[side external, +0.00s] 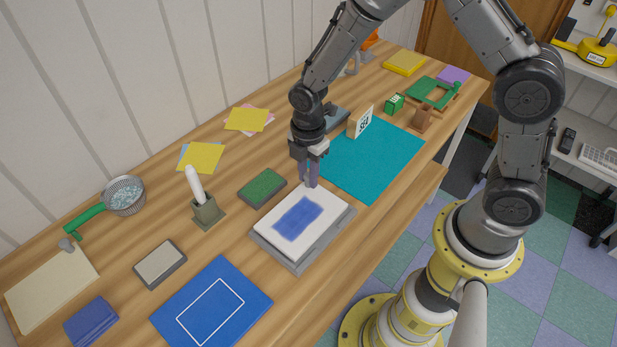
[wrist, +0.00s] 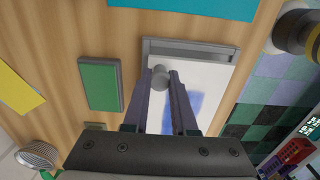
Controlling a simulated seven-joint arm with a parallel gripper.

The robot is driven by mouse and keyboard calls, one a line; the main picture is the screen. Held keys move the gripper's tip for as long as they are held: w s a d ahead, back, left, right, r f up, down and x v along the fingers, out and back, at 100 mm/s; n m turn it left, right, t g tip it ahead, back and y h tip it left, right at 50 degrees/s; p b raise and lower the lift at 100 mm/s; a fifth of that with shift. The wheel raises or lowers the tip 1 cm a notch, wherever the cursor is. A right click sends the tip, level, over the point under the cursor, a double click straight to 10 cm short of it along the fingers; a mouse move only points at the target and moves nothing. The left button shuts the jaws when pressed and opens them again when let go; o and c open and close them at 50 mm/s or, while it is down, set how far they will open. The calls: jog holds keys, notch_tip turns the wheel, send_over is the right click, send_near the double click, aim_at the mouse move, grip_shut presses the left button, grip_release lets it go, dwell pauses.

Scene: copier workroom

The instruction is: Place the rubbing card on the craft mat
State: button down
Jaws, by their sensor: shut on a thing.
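The rubbing card (side external: 277,232) is white with a blue rubbed patch, on or just above a grey tray (side external: 292,264); I cannot tell if they touch. My gripper (side external: 310,184) points down at the card's far edge. In the wrist view my gripper (wrist: 166,88) is shut on a round grey knob (wrist: 159,77) at the edge of the rubbing card (wrist: 200,78). The fingers hide part of the card there. Two mats lie flat: a plain teal mat (side external: 375,160) beyond the tray, and a blue mat (side external: 240,285) with a white outlined rectangle, nearer the camera. The blue mat's rectangle is empty.
A green-topped block (side external: 262,187) lies just left of the tray. A holder with a white stick (side external: 205,205), a grey block (side external: 159,263) and a strainer (side external: 124,196) stand further left. A white upright sign (side external: 360,122) stands on the teal mat's far side.

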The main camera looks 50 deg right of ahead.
jog(key=shift+f, duration=0.7)
jog(key=c, duration=0.7)
grip_release()
